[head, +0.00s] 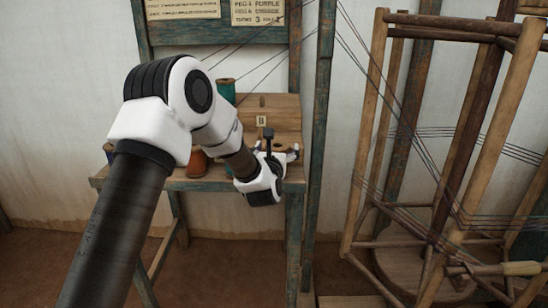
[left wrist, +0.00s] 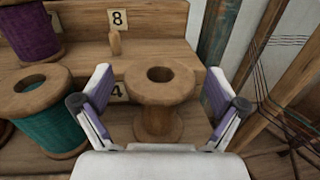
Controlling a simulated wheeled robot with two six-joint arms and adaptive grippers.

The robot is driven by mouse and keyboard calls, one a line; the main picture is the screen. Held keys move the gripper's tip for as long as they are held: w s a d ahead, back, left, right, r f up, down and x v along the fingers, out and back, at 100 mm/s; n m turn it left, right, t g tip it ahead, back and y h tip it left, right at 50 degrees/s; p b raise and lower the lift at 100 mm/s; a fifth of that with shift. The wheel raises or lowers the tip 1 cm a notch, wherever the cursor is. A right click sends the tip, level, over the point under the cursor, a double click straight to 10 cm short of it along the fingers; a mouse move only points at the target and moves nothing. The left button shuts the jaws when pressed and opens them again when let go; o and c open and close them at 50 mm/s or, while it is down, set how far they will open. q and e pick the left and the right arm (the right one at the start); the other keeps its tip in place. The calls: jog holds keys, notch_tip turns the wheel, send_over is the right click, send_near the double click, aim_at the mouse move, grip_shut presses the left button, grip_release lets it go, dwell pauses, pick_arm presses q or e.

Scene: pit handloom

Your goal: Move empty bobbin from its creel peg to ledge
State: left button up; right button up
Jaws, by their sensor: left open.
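The empty bobbin (left wrist: 158,118) is bare wood and stands upright on the lower step of the wooden creel (left wrist: 195,35). It partly covers a number label that reads 4. Its centre hole looks dark, and I cannot see a peg in it. My left gripper (left wrist: 160,104) is open, with one finger on each side of the bobbin and visible gaps between. In the head view the left gripper (head: 276,150) is at the right end of the creel, over the bench, and largely covers the bobbin. I cannot tell which surface is the ledge. My right gripper is not in view.
A teal bobbin (left wrist: 45,130) stands close to the left finger. A purple bobbin (left wrist: 30,35) is on the upper step. An empty peg (left wrist: 115,43) stands below label 8. A blue-green post (head: 321,120), threads and a wooden reel frame (head: 378,130) are to the right.

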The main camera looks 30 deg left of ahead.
pick_arm(q)
jog(key=v, duration=0.8)
jog(key=s+d+f+m+g+h, duration=0.2)
jog(key=s+d+f+m, duration=0.15)
jog(key=f+m, duration=0.45)
jog(key=s+d+f+m+g+h, duration=0.25)
jog(key=s+f+m, duration=0.3)
jog(key=f, duration=0.45)
jog(key=s+d+f+m+g+h, duration=0.1)
jog(key=s+d+f+m+g, duration=0.2)
jog(key=f+m, duration=0.5)
jog(key=s+d+f+m+g, duration=0.1)
jog(key=s+f+m+g, duration=0.2)
jog(key=s+f+m, duration=0.2)
jog(key=s+d+f+m+g+h, duration=0.1)
jog(key=s+d+f+m+g, duration=0.1)
jog(key=s+m, duration=0.5)
jog(key=s+d+f+m+g+h, duration=0.1)
jog(key=s+f+m+g, duration=0.3)
jog(key=s, duration=1)
notch_tip(320, 180, down, 4)
jog(key=d+m, duration=0.1)
jog(key=m, duration=0.2)
jog(key=shift+s, duration=0.15)
jog(key=shift+r, duration=0.15)
jog(key=shift+c, duration=0.3)
